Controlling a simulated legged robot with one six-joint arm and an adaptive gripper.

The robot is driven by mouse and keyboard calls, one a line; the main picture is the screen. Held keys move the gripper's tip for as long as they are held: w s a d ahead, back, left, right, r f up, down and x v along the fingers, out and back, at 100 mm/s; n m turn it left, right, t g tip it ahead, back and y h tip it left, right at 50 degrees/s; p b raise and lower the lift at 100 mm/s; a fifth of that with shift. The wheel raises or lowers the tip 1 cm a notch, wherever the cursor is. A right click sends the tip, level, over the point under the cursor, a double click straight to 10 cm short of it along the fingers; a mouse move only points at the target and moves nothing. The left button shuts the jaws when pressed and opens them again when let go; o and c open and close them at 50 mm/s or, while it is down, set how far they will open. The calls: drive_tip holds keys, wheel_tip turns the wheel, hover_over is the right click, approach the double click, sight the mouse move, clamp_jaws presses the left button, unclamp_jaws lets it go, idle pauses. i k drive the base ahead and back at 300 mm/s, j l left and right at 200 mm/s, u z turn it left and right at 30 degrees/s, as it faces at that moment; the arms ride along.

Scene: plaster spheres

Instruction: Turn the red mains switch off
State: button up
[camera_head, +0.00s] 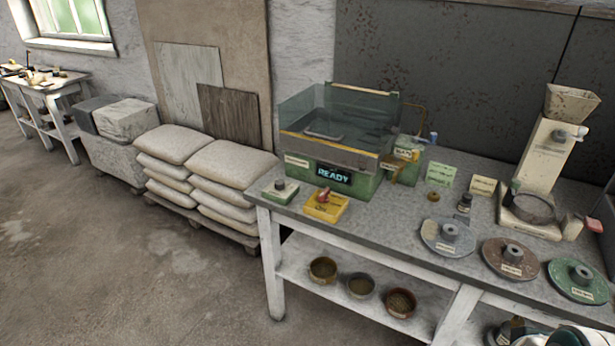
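The red mains switch (323,195) is a small red handle on a yellow box (338,210). The box sits near the front left of the grey-topped bench. The handle looks tilted on the box's top; I cannot tell its on or off position. Behind it stands a green machine (300,172) with a clear-walled basin and a lit display (333,175) reading "READY".
A small green box with a dark knob (280,187) sits left of the switch box. Right along the bench are several round discs (447,238) and a beige hopper machine (545,155). Bowls (361,286) stand on the shelf below. Stacked sacks (220,178) lie left; the floor in front is clear.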

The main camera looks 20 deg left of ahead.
sight(324, 197)
drive_tip(key=i+j, duration=0.2)
drive_tip(key=j, duration=0.35)
drive_tip(key=i+j+z, duration=0.15)
drive_tip(key=j, duration=0.4)
drive_tip(key=i+j, duration=0.2)
drive_tip(key=j, duration=0.4)
drive_tip(key=i+j+z, duration=0.15)
drive_tip(key=j, duration=0.4)
drive_tip(key=i+j, duration=0.1)
drive_tip(key=j, duration=0.5)
drive_tip(key=i+j+z, duration=0.1)
drive_tip(key=j, duration=0.5)
drive_tip(key=i+j+z, duration=0.1)
drive_tip(key=j, duration=0.5)
